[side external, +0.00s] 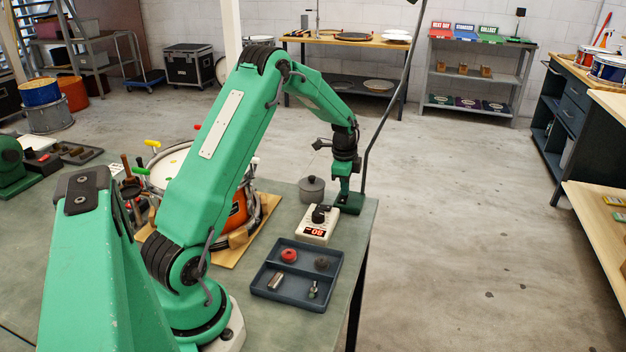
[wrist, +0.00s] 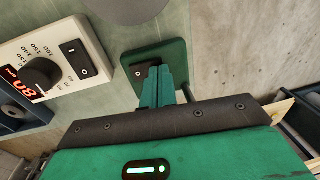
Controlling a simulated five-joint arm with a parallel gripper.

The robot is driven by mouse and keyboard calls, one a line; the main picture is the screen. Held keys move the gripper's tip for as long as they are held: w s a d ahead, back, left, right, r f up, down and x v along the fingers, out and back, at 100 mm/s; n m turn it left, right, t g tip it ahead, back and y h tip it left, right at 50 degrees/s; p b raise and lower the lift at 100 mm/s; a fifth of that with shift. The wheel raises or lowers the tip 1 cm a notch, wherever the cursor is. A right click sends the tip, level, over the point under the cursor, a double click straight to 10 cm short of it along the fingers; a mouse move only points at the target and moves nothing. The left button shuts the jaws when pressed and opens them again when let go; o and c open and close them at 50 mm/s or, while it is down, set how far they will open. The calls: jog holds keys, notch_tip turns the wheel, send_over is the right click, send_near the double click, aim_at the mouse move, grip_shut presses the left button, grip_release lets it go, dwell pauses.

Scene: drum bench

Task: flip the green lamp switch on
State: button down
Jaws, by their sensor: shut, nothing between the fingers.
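The green lamp base (side external: 352,208) sits at the bench's far right corner, with the lamp's dark pole (side external: 377,125) rising beside it. In the wrist view the base (wrist: 168,54) is a green plate carrying a black rocker switch (wrist: 138,72); a white "O" mark shows on its near end. My gripper (side external: 345,192) points down over the base, shut and empty. In the wrist view its closed fingertips (wrist: 160,72) are just right of the switch and cover part of the plate. I cannot tell whether they touch the switch or which way it is tipped.
A white control box (side external: 318,224) with a black knob, red display and its own rocker switch (wrist: 75,60) stands close to the left. A grey lidded pot (side external: 312,189) is behind it. A dark divided tray (side external: 297,272) lies nearer. The bench edge is just right.

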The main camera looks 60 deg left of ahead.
jog(key=shift+f, duration=0.2)
jog(key=shift+d, duration=0.1)
dwell(0.4)
jog(key=shift+s+d+r, duration=0.25)
jog(key=shift+s+d, duration=0.15)
jog(key=shift+s, duration=0.05)
jog(key=shift+r, duration=0.1)
notch_tip(320, 180, up, 14)
jog(key=w+a, duration=0.1)
dwell(0.9)
jog(key=shift+w+a, duration=0.1)
